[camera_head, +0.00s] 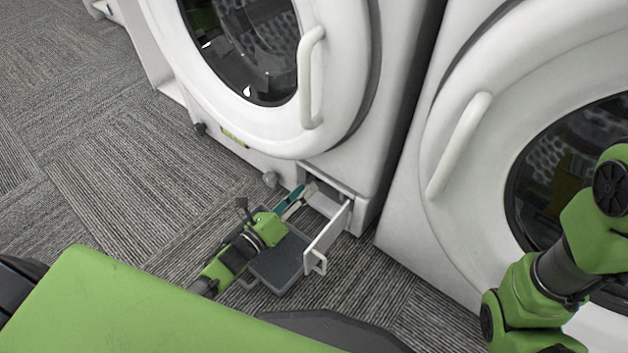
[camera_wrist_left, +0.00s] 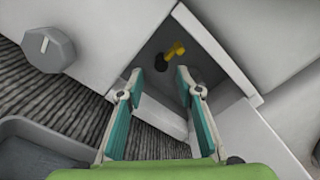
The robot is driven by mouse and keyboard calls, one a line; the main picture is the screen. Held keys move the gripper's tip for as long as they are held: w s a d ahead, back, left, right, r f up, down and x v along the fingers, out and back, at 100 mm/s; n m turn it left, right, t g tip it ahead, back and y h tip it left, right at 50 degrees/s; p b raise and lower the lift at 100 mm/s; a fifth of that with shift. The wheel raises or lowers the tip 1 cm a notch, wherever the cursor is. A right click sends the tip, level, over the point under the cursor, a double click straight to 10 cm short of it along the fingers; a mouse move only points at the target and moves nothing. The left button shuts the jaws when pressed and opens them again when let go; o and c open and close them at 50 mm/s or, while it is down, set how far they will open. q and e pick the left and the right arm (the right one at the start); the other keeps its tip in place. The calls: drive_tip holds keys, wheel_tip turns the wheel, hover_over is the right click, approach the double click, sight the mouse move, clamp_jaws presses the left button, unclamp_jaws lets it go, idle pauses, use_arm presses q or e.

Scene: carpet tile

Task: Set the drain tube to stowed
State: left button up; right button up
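The drain tube (camera_wrist_left: 178,49) appears to be the small yellow piece inside the open compartment (camera_wrist_left: 205,62) at the base of the left machine. A black round part (camera_wrist_left: 161,62) sits beside it. In the head view the compartment (camera_head: 325,190) shows, but the tube cannot be made out. My left gripper (camera_head: 297,202) is at the compartment's mouth. In the left wrist view its teal fingers (camera_wrist_left: 158,95) are spread with nothing between them, and the tube lies beyond their tips. My right arm is at the right of the head view; its gripper is not in view.
The open white flap (camera_head: 327,234) with a handle stands right of my left gripper. A dark grey tray (camera_head: 278,264) lies on the carpet below it. A grey knob (camera_wrist_left: 48,48) is left of the opening. A second machine (camera_head: 410,220) stands at right.

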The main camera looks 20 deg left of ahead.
use_arm(q)
drive_tip(key=v, duration=0.4)
drive_tip(key=shift+s+a, duration=0.2)
drive_tip(key=shift+s, duration=0.15)
